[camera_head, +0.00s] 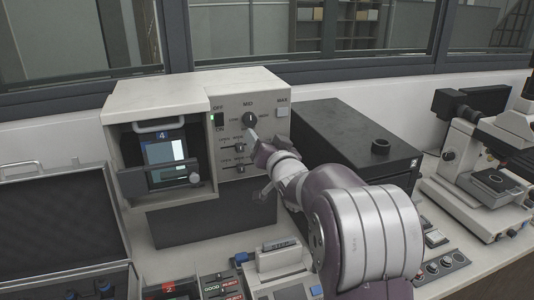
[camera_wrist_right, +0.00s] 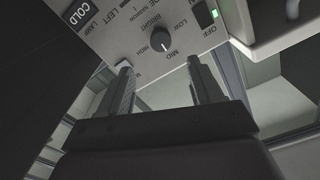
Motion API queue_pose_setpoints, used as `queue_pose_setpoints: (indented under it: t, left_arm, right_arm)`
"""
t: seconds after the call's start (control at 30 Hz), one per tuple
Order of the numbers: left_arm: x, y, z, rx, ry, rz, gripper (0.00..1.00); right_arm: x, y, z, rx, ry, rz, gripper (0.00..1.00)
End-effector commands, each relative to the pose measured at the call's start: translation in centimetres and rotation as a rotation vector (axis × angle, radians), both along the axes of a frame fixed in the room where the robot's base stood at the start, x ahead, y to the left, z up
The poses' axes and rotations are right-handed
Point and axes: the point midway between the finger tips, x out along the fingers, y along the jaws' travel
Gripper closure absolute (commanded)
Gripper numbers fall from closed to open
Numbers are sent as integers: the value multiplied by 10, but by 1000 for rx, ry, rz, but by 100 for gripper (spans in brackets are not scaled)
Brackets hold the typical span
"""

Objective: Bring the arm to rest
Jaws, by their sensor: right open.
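My right arm comes in from the lower right of the head view, with its gripper (camera_head: 257,164) in front of the control panel (camera_head: 265,104) of the beige press unit. The gripper is open and empty. In the wrist view its two fingers (camera_wrist_right: 160,65) stand apart and point toward the panel. A round black knob (camera_head: 251,119) marked MID is above the fingers in the head view. It also shows beyond the gap between the fingers in the wrist view (camera_wrist_right: 160,42). I cannot tell the exact distance to the panel. My left gripper is not in view.
A black box (camera_head: 349,140) stands close to the right of my gripper. A microscope (camera_head: 483,170) is at the far right. An open foam-lined case (camera_head: 62,222) is at left. Small trays and devices (camera_head: 220,284) crowd the front of the bench.

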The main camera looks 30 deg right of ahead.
Motion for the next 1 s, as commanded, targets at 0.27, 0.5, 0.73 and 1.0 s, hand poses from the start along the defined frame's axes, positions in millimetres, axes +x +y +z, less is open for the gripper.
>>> queue_pose_setpoints:
  t: [0.27,0.5,0.73,1.0]
  left_arm:
    - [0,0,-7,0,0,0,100]
    - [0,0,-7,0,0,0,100]
    - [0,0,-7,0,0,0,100]
    - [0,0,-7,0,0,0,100]
  right_arm:
    - [-25,6,0,0,1,0,35]
    - [-24,6,0,0,1,0,35]
    - [-24,6,-1,-21,12,-1,35]
    - [-105,34,-166,-98,798,5,35]
